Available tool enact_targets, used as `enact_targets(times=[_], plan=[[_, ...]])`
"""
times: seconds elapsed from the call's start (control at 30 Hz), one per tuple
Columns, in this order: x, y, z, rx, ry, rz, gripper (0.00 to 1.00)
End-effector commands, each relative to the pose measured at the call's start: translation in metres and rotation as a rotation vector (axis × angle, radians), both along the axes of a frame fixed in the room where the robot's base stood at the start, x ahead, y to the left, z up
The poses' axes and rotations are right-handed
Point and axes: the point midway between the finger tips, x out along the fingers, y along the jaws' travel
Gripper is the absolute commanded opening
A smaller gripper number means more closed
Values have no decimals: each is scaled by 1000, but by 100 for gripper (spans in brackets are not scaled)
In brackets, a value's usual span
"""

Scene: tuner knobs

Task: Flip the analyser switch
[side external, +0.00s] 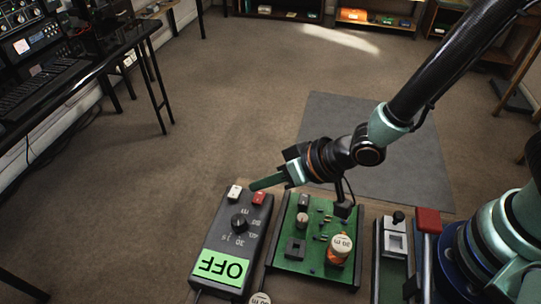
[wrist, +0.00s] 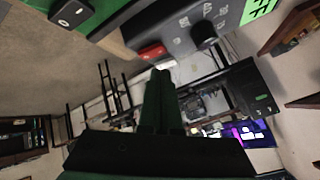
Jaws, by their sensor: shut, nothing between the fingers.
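A grey box (side external: 210,236) with a green OFF panel (side external: 222,267) and a black knob (side external: 239,222) stands at the bottom centre of the side view. At its far end are a white switch (side external: 235,192) and a red switch (side external: 258,198). No label marks which one is the analyser switch. My gripper (side external: 253,186) is shut and empty, its tips by the red switch; I cannot tell whether they touch it. In the wrist view the shut fingers (wrist: 160,75) point toward the red switch (wrist: 152,52), with the knob (wrist: 203,33) to the right.
Open floor lies beyond.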

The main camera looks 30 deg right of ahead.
Motion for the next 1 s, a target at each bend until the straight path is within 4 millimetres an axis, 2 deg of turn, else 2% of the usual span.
enact_targets(times=[0.23,0.73,1.0], plan=[[0,0,2,1,-1,0,0],[-4,5,45,9,1,6,0],[-5,5,50,7,6,8,0]])
